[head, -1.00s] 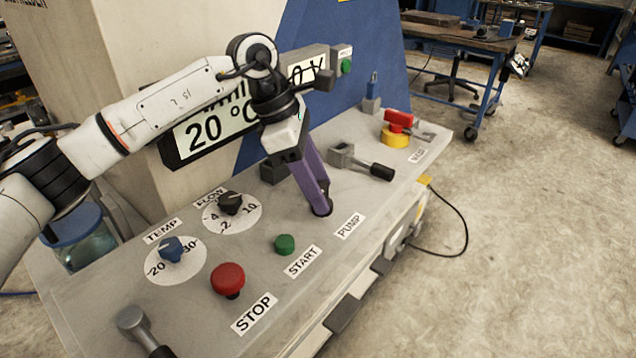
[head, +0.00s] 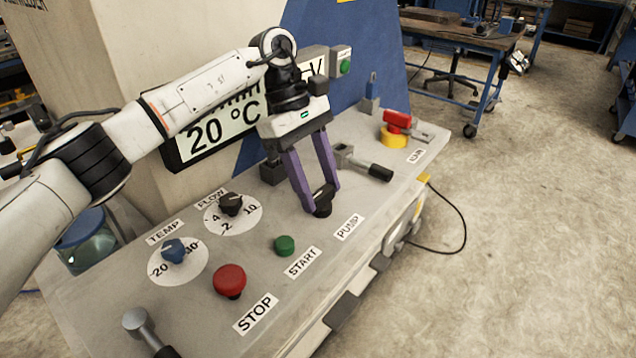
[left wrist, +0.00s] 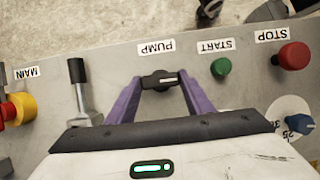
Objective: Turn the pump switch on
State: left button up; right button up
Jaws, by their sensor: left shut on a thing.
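The pump switch (head: 323,198) is a black rotary knob on the grey panel, just behind the PUMP label (head: 348,227). My left gripper (head: 317,205) comes down on it from above, with its two purple fingers on either side. In the left wrist view the pump switch (left wrist: 160,80) lies crosswise between the fingertips (left wrist: 160,84), its bar running left to right with a pale line toward the right. The fingers are shut on the ends of the bar. My right gripper is not in view.
A green START button (head: 284,246) and a red STOP button (head: 229,280) are nearby. The FLOW knob (head: 231,204) and TEMP knob (head: 173,250) lie left. A black-handled lever (head: 367,167) stands close to the right, and a red-and-yellow main switch (head: 396,128) lies farther right.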

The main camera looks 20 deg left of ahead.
pick_arm(q)
jog(key=shift+r, duration=0.1)
dwell(0.3)
jog(key=o, duration=1)
jog(key=shift+o, duration=0.2)
jog(key=v, duration=1)
jog(key=shift+r, duration=0.1)
